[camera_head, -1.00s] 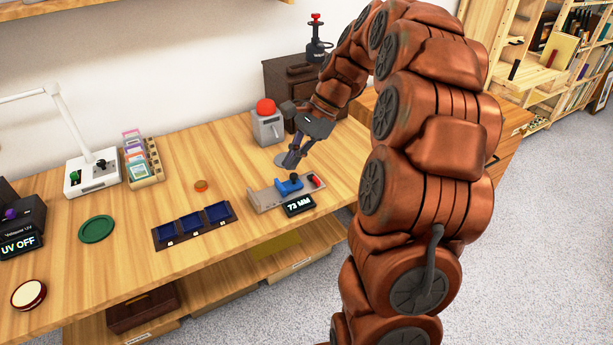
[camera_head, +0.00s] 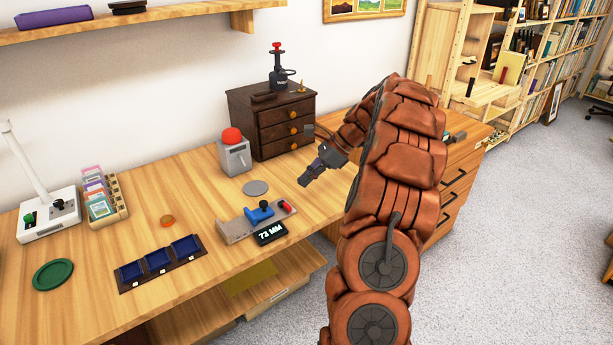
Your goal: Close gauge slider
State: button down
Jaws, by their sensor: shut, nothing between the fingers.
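The gauge (camera_head: 238,231) is a grey bar near the front edge of the wooden bench. Its blue slider (camera_head: 260,212) sits toward the right part of the bar, with a red piece (camera_head: 285,206) at the right end. A gap shows between the blue slider and the red piece. The black display (camera_head: 271,233) in front reads "73 MM". My gripper (camera_head: 304,180) is shut and empty. It hangs above and to the right of the gauge, apart from it, with the fingers pointing down and left.
A grey box with a red dome (camera_head: 234,150) and a dark wooden drawer chest (camera_head: 272,120) stand behind. A grey disc (camera_head: 255,187) lies just behind the gauge. Blue trays (camera_head: 158,261) are to the left. The bench between the gauge and the trays is clear.

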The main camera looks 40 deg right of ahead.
aim_at(266, 208)
jog(key=x, duration=0.6)
jog(key=shift+a+f, duration=0.1)
jog(key=a, duration=0.1)
jog(key=w+a, duration=0.1)
jog(key=shift+w+a+f+p, duration=0.3)
jog(key=shift+a+f, duration=0.05)
jog(key=shift+f, duration=0.05)
jog(key=shift+w+a+f, duration=0.15)
jog(key=shift+w+a, duration=0.25)
jog(key=shift+a, duration=0.05)
jog(key=shift+a, duration=0.1)
